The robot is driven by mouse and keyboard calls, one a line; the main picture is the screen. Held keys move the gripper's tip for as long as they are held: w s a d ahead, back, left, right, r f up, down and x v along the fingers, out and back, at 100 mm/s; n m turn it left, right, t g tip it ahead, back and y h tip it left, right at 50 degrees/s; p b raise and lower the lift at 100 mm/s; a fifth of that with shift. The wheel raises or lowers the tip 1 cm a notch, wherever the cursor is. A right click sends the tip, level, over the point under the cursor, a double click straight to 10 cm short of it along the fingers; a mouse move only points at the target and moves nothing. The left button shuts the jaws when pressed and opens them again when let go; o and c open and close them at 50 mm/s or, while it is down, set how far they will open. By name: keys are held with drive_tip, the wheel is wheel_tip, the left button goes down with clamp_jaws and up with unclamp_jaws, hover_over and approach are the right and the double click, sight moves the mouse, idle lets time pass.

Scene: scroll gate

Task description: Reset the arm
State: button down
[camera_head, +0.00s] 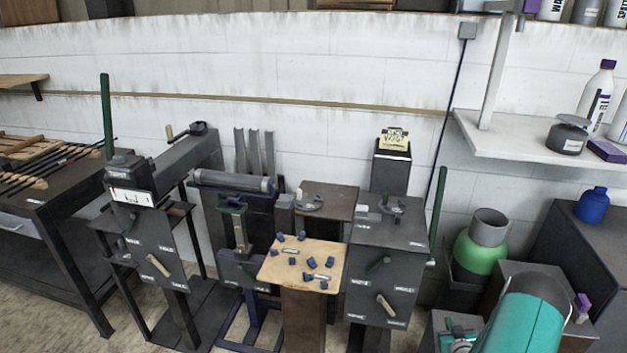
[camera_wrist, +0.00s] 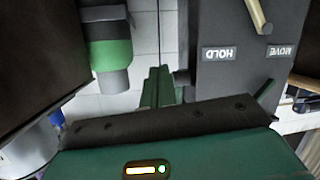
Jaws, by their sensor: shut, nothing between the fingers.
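My gripper (camera_wrist: 160,86) shows in the wrist view as narrow green fingers close together, with nothing between them. Its green body with a dark front edge and a small lit indicator fills the bottom of that view. The fingers point towards a white block wall, beside a dark panel (camera_wrist: 235,75) with HOLD and MOVE labels that appear upside down. I see no contact between the fingers and the panel. In the head view, a teal and dark part of my arm rises at the bottom right; my fingers cannot be made out there.
A dark cabinet (camera_head: 389,270) with handles stands right of a wooden-topped stand (camera_head: 270,268) bearing small blue pieces. A lever station (camera_head: 150,250) stands left. A green canister (camera_head: 480,252) and a white shelf (camera_head: 540,140) are at the right, near my arm.

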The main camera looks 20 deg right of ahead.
drive_tip(key=w+a+r+n+g+y, duration=0.1)
drive_tip(key=w+a+r, duration=0.25)
drive_tip(key=r, duration=0.45)
drive_tip(key=w+a+r+g, duration=0.1)
drive_tip(key=w+a+r, duration=0.1)
drive_tip(key=w+r, duration=0.5)
drive_tip(key=s+a+r+g, duration=0.2)
drive_tip(key=a+r, duration=1.2)
drive_tip(key=r, duration=0.4)
drive_tip(key=s+a+r+g+y, duration=0.1)
drive_tip(key=s+a+r, duration=0.35)
drive_tip(key=a, duration=0.25)
drive_tip(key=s+a+r+g+y, duration=0.1)
drive_tip(key=s+a+r, duration=0.35)
drive_tip(key=a, duration=0.25)
drive_tip(key=s+a+r+n+g+y, duration=0.1)
drive_tip(key=s+a+r+y, duration=0.2)
drive_tip(key=s+a, duration=0.9)
drive_tip(key=s, duration=0.4)
drive_tip(key=shift+s+a+n+g, duration=0.15)
drive_tip(key=shift+n+g, duration=0.25)
